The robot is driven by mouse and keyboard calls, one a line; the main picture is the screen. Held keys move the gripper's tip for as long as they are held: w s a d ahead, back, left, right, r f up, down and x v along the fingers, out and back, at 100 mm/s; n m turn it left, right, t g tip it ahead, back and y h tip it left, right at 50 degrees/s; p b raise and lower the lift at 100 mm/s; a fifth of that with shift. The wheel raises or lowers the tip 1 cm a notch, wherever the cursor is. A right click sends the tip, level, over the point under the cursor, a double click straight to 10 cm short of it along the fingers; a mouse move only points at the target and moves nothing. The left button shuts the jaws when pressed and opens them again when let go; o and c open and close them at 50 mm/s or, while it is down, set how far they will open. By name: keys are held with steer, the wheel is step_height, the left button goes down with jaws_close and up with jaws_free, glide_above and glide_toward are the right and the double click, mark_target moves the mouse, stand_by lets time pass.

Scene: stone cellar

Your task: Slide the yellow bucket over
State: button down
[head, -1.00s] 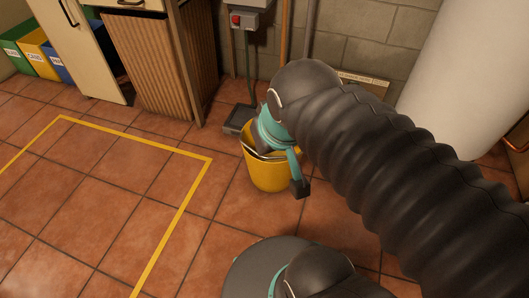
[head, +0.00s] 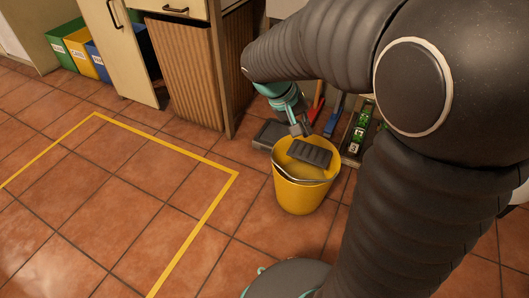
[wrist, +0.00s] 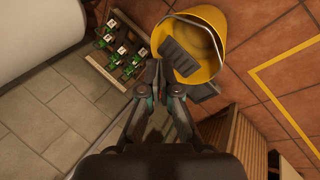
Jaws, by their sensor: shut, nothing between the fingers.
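The yellow bucket (head: 302,196) stands upright on the tiled floor, right of a yellow floor outline (head: 203,212). It has a silver handle and a dark grey grooved piece (head: 309,152) at its top. My gripper (head: 301,129) is at the bucket's far side, close to the rim on the wall side. In the wrist view, my shut, empty fingers (wrist: 160,72) are beside the bucket (wrist: 214,66), by the grooved piece. I cannot tell whether they touch.
A wooden crate (wrist: 92,62) with green-labelled items stands close beside the bucket. A dark pedal-like box (head: 271,134) lies behind it. A ribbed wooden cabinet (head: 186,75) stands at the back, with coloured bins (head: 76,50) beyond. The floor inside the outline is clear.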

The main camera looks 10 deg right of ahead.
steer(key=w+a+f+n+t+h+b, duration=0.1)
steer(key=w+a+f+h, duration=0.25)
steer(key=w+f, duration=0.7)
steer(key=w+a+f+n+t+h+b, duration=0.15)
steer(key=w+f+h, duration=0.4)
steer(key=f, duration=0.85)
steer(key=a+f+n+t, duration=0.1)
steer(key=a+f+t, duration=0.1)
steer(key=f, duration=0.7)
steer(key=w+a+f+n+t+b, duration=0.1)
steer(key=a+f+n+t, duration=0.1)
steer(key=f, duration=0.8)
steer(key=w+a+f+n+t+y, duration=0.1)
steer(key=a+f+t, duration=0.3)
steer(key=f, duration=0.5)
steer(key=shift+a+f+n+t+b, duration=0.25)
steer(key=shift+a+n+b, duration=0.1)
steer(key=shift+a+n, duration=0.25)
steer(key=x, duration=1)
steer(key=shift+d, duration=0.15)
steer(key=shift+s+d, duration=0.8)
steer(key=shift+d, duration=0.1)
steer(key=shift+s+d, duration=0.45)
steer(key=shift+d, duration=0.1)
steer(key=shift+f, duration=0.1)
